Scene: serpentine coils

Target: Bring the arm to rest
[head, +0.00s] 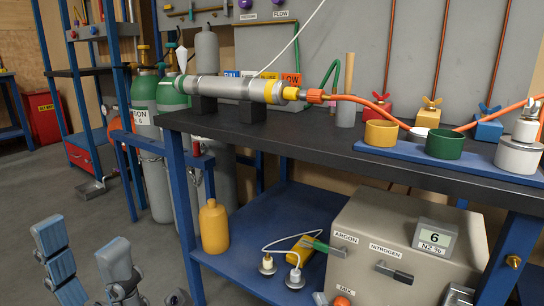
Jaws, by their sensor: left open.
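My left gripper (80,243) is at the lower left of the head view, over the grey floor. Its two blue-grey fingers point up in the picture and stand apart, with nothing between them. It is left of the workbench (300,139) and touches nothing that I can see. The rest of the left arm is cut off by the bottom edge. My right gripper is not in view.
The bench's blue lower shelf (240,270) holds a yellow bottle (214,230) and a beige gas box (385,225). Green-topped cylinders (144,100) stand behind the bench's left end. A metal scoop-like piece (90,188) lies on the floor. Floor around the gripper is clear.

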